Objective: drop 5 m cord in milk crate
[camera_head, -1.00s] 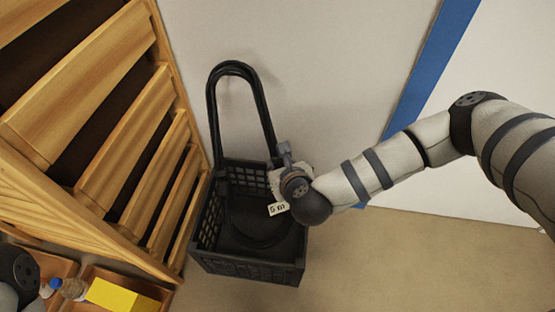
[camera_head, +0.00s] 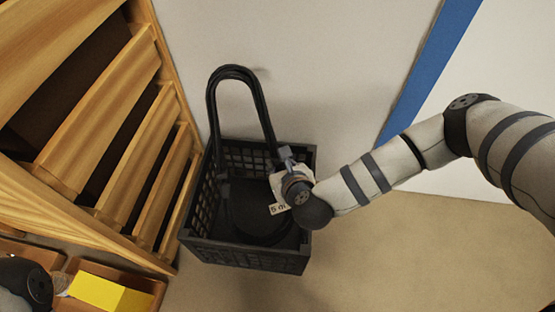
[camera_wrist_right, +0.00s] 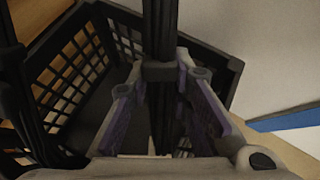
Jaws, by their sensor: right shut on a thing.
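The 5 m cord (camera_head: 264,112) is a black looped cord standing tall above the crate, with a small white "5 m" tag (camera_head: 277,209) by my wrist. The black milk crate (camera_head: 245,257) stands on the floor against the wall. My right gripper (camera_head: 285,158) is shut on the cord over the crate's right side. In the right wrist view the cord (camera_wrist_right: 160,30) runs up between the fingers, with the lattice crate (camera_wrist_right: 72,78) behind. The lower part of the cord looks to hang within the crate, dark on dark; whether it touches the bottom I cannot tell. My left gripper is out of view.
A slatted wooden rack (camera_head: 110,130) stands close on the crate's left. A yellow box (camera_head: 105,292) sits in a wooden tray at the lower left. The wall (camera_head: 320,70) with a blue stripe (camera_head: 430,70) is behind. Floor (camera_head: 400,250) to the right is clear.

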